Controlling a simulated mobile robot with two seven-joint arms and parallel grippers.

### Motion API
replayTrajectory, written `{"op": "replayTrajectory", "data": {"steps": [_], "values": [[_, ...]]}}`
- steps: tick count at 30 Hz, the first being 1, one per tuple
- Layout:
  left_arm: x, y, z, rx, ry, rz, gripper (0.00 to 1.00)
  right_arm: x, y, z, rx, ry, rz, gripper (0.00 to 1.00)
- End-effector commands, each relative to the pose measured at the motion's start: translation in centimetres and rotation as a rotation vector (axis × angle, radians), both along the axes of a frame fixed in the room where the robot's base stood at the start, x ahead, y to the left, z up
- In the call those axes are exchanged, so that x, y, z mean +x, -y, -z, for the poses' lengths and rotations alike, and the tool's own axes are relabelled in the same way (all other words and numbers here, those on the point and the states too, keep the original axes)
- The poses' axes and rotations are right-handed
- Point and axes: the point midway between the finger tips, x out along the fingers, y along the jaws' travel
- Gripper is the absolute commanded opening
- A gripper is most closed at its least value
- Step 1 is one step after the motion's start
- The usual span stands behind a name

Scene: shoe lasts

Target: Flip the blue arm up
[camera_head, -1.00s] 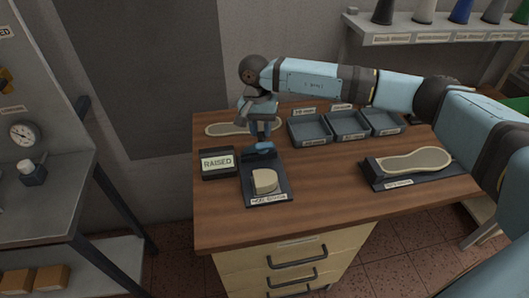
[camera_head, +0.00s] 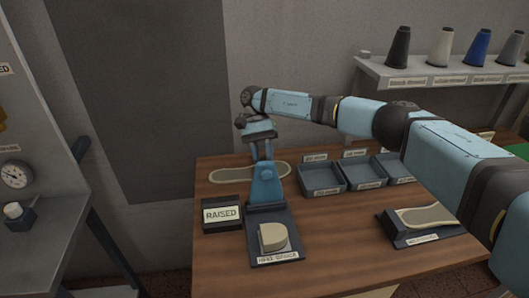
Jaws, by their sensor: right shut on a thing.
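The blue arm (camera_head: 266,186) stands roughly upright at the back of a dark base plate (camera_head: 264,215) on the wooden table. A cream heel-shaped block (camera_head: 273,237) sits on the front of that plate. My right gripper (camera_head: 262,150) reaches in from the right, points down and is shut on the upper end of the blue arm. The fingertips are small and partly hidden there. A sign reading RAISED (camera_head: 221,213) stands just left of the plate. My left gripper is not in view.
Blue-grey trays (camera_head: 322,178) stand to the right. A pale sole (camera_head: 225,174) lies behind the blue arm. Another sole (camera_head: 428,216) rests on a dark stand at right. A shelf with thread cones (camera_head: 440,78) is at the back right. A grey bench (camera_head: 45,215) is at left.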

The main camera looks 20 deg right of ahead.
Motion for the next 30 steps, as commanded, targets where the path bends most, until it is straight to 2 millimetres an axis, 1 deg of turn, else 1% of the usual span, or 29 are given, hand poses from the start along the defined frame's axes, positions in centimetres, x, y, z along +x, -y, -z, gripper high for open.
{"op": "replayTrajectory", "data": {"steps": [1,9,23,24,25,26,30], "values": [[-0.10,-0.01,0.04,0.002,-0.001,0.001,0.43,-0.33,-0.56,1.45,-0.001,-0.031,-0.006,0.00],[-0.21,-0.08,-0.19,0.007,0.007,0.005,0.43,0.11,-0.46,2.00,0.015,-0.086,-0.009,0.00],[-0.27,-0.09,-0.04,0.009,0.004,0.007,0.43,0.11,-0.54,2.17,0.016,-0.095,-0.013,0.00],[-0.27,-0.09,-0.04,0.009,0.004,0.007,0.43,0.12,-0.55,2.15,0.017,-0.094,-0.013,0.38],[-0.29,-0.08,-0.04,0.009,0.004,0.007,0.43,0.12,-0.55,2.15,0.017,-0.094,-0.013,0.45],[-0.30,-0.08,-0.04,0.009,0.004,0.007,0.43,0.13,-0.53,2.14,0.017,-0.094,-0.013,0.49],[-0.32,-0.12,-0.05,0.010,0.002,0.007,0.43,0.22,-0.37,1.89,0.018,-0.093,-0.010,0.49]]}}
